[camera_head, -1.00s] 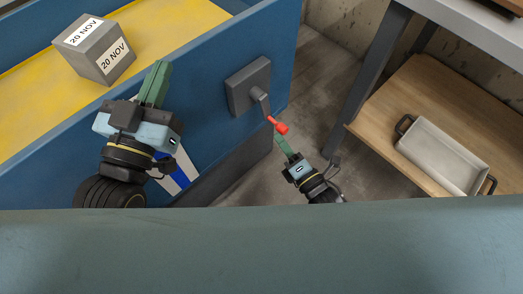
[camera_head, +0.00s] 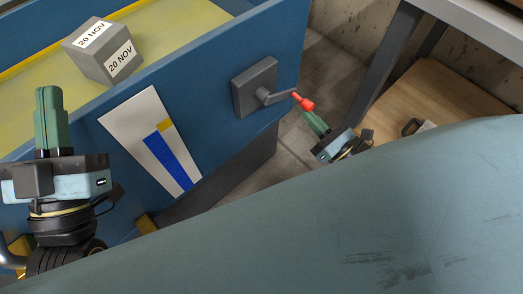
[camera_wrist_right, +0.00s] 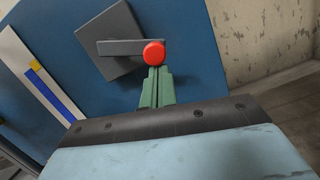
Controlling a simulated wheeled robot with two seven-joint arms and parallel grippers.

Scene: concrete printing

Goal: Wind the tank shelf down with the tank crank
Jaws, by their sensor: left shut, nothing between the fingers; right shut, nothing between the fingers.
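The tank crank (camera_head: 278,97) sits on a grey square plate (camera_head: 252,88) on the blue tank's side (camera_head: 215,115). Its arm points right and ends in a red handle (camera_head: 304,101), also seen in the right wrist view (camera_wrist_right: 154,53). My right gripper (camera_head: 312,114) is shut and empty, its green fingertips at the red handle; I cannot tell whether they touch. The yellow tank shelf (camera_head: 165,32) carries a grey cube (camera_head: 102,52) marked "20 NOV". My left gripper (camera_head: 48,92) is shut and empty, in front of the tank at the left.
A white gauge panel (camera_head: 125,115) with a blue bar and a yellow mark is on the tank's side. A wooden board (camera_head: 430,90) with a partly hidden tray (camera_head: 424,126) lies at the right, beside a grey table leg (camera_head: 388,60). A green-grey surface fills the foreground.

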